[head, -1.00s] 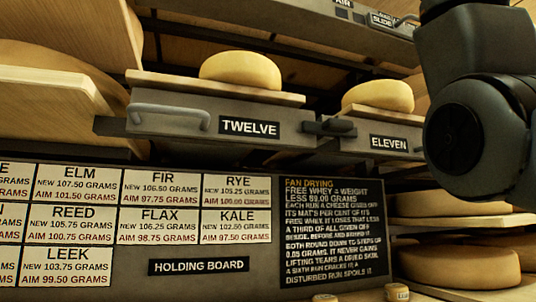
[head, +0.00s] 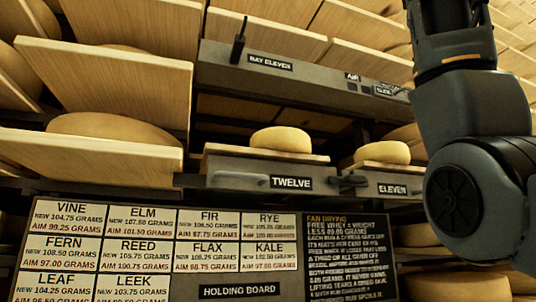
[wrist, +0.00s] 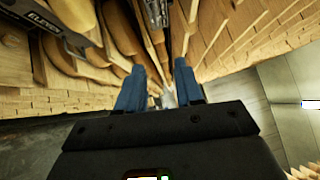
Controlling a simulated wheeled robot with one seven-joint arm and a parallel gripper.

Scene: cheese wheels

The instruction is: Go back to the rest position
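My gripper (wrist: 160,88) shows in the wrist view with its two blue fingers apart and nothing between them. Beyond the fingers are wooden boards and shelving, out of reach of the fingertips as far as I can see. In the head view my dark arm links fill the right side, and the gripper itself is out of that view. A cheese wheel (head: 281,139) sits on a board above the drawer labelled TWELVE (head: 264,178). Another cheese wheel (head: 382,152) sits above the drawer labelled ELEVEN (head: 391,183).
The holding board (head: 150,275) with name cards and a black fan drying sign (head: 345,255) stand low in front. A grey bar labelled BAY ELEVEN (head: 320,82) runs above the drawers. Wooden shelves with large wheels (head: 112,130) jut out at left.

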